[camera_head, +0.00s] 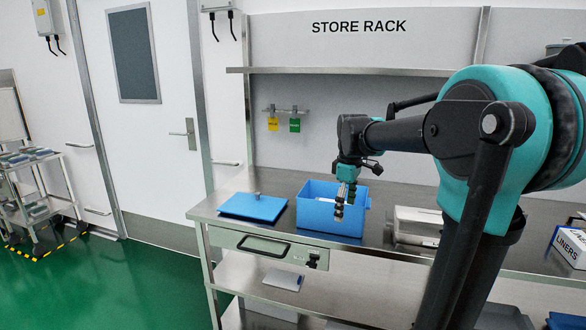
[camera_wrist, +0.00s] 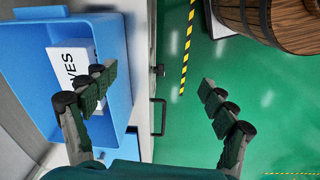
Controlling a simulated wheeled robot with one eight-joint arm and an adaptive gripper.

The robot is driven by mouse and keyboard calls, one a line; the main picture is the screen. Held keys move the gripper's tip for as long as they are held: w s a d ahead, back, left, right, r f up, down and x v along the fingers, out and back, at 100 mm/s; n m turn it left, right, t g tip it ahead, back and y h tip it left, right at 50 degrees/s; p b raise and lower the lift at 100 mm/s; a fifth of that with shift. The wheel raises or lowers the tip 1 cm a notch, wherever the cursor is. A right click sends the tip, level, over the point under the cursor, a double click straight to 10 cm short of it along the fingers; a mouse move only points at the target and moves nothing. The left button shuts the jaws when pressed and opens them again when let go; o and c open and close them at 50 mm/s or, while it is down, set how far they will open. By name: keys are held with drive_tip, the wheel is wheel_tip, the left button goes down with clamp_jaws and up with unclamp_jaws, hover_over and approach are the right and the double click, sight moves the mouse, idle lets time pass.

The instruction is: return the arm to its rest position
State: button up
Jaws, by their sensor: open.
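My gripper (camera_head: 341,206) hangs from my raised, bent arm, fingers downward, in front of the blue bin in the head view. In the wrist view my gripper (camera_wrist: 156,88) has its two dark ridged fingers wide apart with nothing between them. The left finger overlaps the bin (camera_wrist: 122,70), and the right one shows against the green floor. The open blue bin (camera_head: 312,214) stands on the steel bench. In the wrist view a white box (camera_wrist: 66,62) lettered "VES" lies inside it. My forearm reaches left from the teal joint.
A blue lid (camera_head: 250,208) with a knob lies on the bench (camera_head: 205,212) left of the bin. Metal trays (camera_head: 415,222) and a liners box (camera_head: 570,246) are to the right. A shelf (camera_head: 340,71) runs above. A wooden barrel (camera_wrist: 285,22) stands on the floor in the wrist view.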

drive_tip(key=s+d+f+m+t, duration=0.3)
drive_tip(key=s+f+m, duration=0.8)
drive_tip(key=s+f, duration=0.7)
wheel_tip(320, 180, down, 2)
drive_tip(key=shift+s+m, duration=0.3)
drive_tip(key=shift+s, duration=0.05)
drive_tip(key=shift+d, duration=0.1)
